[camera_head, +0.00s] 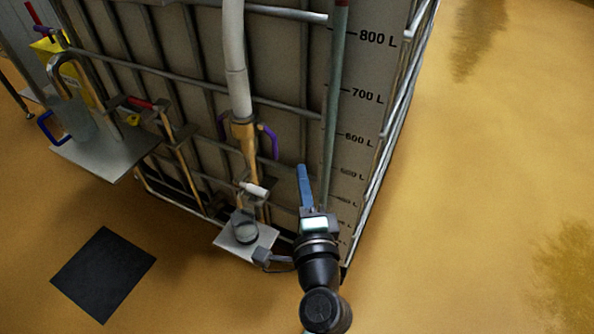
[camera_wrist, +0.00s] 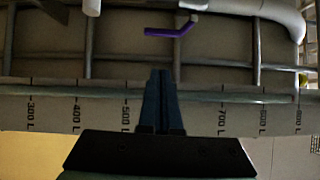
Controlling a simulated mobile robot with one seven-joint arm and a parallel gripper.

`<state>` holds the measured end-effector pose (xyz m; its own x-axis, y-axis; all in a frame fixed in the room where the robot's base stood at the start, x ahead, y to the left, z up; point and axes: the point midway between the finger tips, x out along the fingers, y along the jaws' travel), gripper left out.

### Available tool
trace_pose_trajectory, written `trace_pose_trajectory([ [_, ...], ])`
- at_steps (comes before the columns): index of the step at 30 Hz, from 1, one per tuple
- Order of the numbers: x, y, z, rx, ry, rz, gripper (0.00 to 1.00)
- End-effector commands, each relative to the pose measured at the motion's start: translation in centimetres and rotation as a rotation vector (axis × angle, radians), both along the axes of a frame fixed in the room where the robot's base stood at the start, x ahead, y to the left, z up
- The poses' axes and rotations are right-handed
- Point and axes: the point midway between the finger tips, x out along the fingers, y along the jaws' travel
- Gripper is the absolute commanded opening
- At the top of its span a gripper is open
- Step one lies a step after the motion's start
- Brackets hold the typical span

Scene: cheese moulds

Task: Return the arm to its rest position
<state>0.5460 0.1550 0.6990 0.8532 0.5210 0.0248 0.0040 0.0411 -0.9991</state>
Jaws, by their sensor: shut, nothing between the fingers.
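My gripper (camera_wrist: 163,78) is shut and empty in the wrist view, its two dark fingers side by side. Behind them is the side of a caged tank with litre marks. In the head view my black arm reaches up from the bottom, and my gripper (camera_head: 302,172) shows as blue fingers in front of the tank (camera_head: 362,130), near its right corner. Whether the fingers touch the tank or its bars, I cannot tell.
A pipe (camera_head: 234,60) with a purple handle (camera_head: 268,141) runs down the tank. Left are a shelf (camera_head: 105,160) with a jug (camera_head: 72,120) and a black floor mat (camera_head: 103,274). The right floor is clear.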

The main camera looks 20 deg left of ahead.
Motion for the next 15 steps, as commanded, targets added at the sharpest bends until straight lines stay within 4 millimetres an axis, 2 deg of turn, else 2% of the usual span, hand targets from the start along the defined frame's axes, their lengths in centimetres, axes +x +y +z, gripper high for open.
trace_pose_trajectory([
  [6,-3.8,-2.5,-0.2,0.0,0.002,-0.004,0.0],
  [15,-6.5,-4.3,-0.1,-0.001,0.0,-0.005,0.0],
])
